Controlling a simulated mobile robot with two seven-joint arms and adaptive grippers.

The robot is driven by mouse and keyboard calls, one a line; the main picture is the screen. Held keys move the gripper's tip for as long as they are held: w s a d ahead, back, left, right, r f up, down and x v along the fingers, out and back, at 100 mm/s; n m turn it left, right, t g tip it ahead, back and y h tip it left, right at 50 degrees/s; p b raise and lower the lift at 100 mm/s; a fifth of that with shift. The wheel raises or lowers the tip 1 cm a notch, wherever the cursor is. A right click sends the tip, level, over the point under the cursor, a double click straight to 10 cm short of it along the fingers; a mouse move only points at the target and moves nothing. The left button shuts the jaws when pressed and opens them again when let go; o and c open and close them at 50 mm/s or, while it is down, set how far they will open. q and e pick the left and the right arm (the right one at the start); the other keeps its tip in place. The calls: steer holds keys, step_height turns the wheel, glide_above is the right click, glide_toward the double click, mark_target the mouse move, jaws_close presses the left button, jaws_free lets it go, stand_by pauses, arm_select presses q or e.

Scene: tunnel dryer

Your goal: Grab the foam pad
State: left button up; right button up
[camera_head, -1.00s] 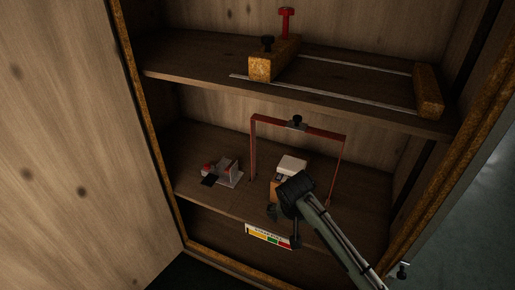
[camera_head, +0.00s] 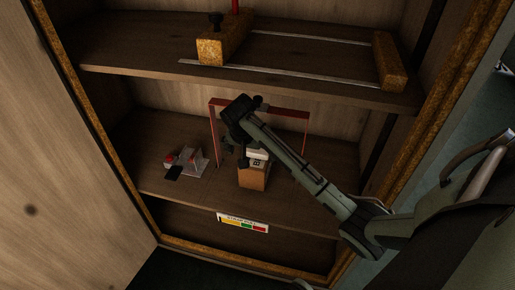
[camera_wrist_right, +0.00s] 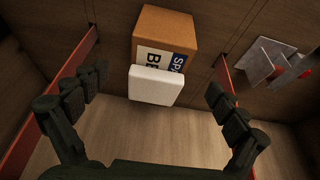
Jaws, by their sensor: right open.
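The white foam pad (camera_wrist_right: 155,85) sits against the label end of a brown box (camera_wrist_right: 165,32) in the right wrist view. In the head view the pad (camera_head: 259,152) is partly hidden behind my right gripper (camera_head: 240,150), and the box (camera_head: 253,178) stands on the lower shelf. My right gripper (camera_wrist_right: 157,84) is open, its fingers apart on either side of the pad in the wrist picture. I see no contact with the pad. My left gripper is not in view.
A red frame (camera_head: 284,110) stands around the box area, with uprights on both sides. A grey metal piece with red parts (camera_head: 188,162) lies to the left. A clamp with cork-like blocks (camera_head: 222,45) lies on the upper shelf (camera_head: 140,55). Cabinet walls enclose the shelves.

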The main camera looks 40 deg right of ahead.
mark_target(256, 152)
steer(key=w+d, duration=0.2)
steer(key=d, duration=0.1)
steer(key=shift+w+d, duration=0.15)
steer(key=shift+w, duration=0.25)
steer(key=shift+x, duration=1.45)
steer(key=shift+s+a, duration=0.1)
steer(key=shift+a, duration=0.1)
steer(key=c, duration=0.9)
